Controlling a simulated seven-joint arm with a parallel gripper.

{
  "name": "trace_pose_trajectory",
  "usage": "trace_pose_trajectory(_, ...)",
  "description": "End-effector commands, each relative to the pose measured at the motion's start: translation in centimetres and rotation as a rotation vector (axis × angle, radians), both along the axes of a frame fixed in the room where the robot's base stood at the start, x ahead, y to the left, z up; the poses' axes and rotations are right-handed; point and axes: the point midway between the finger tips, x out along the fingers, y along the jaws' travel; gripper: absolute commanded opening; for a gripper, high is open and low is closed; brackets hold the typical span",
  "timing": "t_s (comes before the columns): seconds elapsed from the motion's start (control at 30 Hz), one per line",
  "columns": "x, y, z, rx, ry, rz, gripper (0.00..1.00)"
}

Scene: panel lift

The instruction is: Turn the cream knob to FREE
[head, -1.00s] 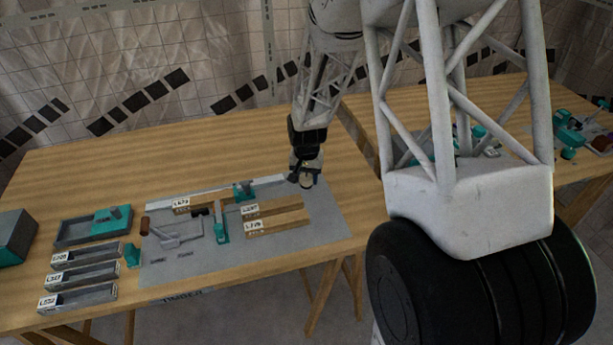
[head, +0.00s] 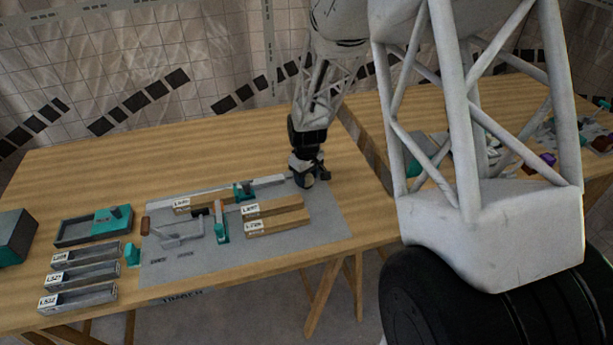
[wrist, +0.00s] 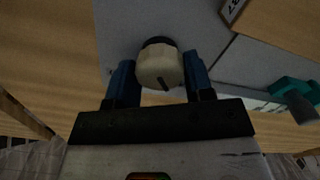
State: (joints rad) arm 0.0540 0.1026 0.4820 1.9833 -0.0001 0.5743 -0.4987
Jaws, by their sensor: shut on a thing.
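The cream knob (wrist: 158,68) sits between the two blue fingers of my gripper (wrist: 160,80) in the wrist view. It is a round, faceted cap on a dark base, with a dark mark on the lower part of its face in that view. My gripper is shut on it, one finger on each side. In the head view my gripper (head: 307,180) is down at the far right part of the grey panel (head: 325,215), and its own body mostly hides the knob. I cannot read any FREE label in either view.
Left of my gripper lie a pale rail (head: 268,182), a teal clamp (head: 221,222) and labelled wooden bars (head: 280,224). Grey trays (head: 80,275) stand at the table's left. The table (head: 130,170) is clear behind the panel. A second table stands at the right.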

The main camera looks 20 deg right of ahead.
Motion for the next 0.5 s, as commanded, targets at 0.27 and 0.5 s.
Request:
trace_pose_trajectory(0.27,0.03,0.01,0.06,0.000,-0.001,0.129,0.24)
trace_pose_trajectory(0.5,0.02,0.02,0.07,0.000,-0.001,0.160,0.24)
